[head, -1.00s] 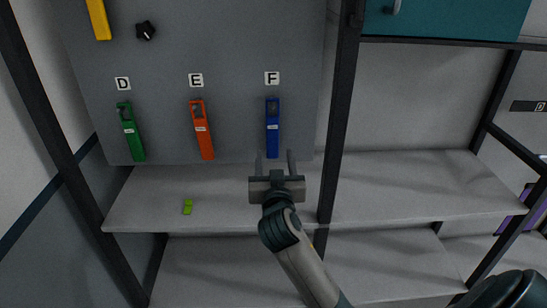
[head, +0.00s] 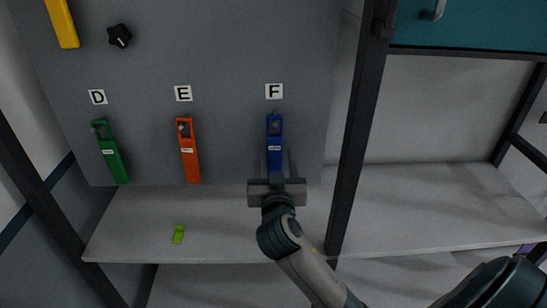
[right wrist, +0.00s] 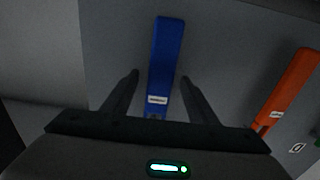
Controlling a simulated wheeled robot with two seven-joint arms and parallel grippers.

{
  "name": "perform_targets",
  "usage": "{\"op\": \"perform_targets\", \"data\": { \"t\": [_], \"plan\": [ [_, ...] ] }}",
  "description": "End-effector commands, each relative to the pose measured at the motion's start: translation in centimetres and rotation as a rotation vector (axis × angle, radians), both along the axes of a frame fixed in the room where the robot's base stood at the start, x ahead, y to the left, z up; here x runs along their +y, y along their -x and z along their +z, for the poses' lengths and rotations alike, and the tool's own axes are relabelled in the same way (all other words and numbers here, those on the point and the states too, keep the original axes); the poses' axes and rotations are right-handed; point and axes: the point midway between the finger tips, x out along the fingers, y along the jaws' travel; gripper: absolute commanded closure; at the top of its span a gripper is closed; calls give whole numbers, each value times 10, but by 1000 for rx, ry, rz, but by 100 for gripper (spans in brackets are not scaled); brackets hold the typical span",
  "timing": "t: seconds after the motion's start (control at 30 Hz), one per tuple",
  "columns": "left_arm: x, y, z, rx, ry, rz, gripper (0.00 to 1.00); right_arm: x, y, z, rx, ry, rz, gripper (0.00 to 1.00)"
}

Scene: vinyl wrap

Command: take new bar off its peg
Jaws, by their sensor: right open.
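A blue bar (head: 274,140) hangs on the grey board under label F. It also shows in the right wrist view (right wrist: 165,62). My right gripper (head: 277,176) is open at the blue bar's lower end. In the right wrist view its two fingers (right wrist: 160,80) stand on either side of the bar, with gaps visible. An orange bar (head: 188,152) hangs under E and a green bar (head: 112,155) under D. The bars carry small white labels, too small to read. My left gripper is not in view.
A yellow bar (head: 61,22) and a black knob (head: 120,36) are higher on the board. A dark upright post (head: 354,150) stands right of the board, with a teal cabinet (head: 480,25) beyond.

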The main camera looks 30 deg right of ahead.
Motion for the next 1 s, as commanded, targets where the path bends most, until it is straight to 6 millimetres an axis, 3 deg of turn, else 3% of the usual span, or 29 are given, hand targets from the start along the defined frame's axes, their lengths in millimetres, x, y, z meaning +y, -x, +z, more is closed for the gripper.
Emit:
{"op": "perform_targets", "data": {
  "t": [0.4, 0.43, 0.63, 1.0],
  "plan": [
    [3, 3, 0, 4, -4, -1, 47, 0, 2, 0, 0, 0, -1, 47],
    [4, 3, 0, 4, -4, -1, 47, 0, 2, 0, 0, 0, -1, 49],
    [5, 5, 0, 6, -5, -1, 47, 0, 2, 0, 0, 0, -1, 96],
    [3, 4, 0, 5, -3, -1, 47, 1, 2, 7, -2, -1, -1, 96]
  ]
}}
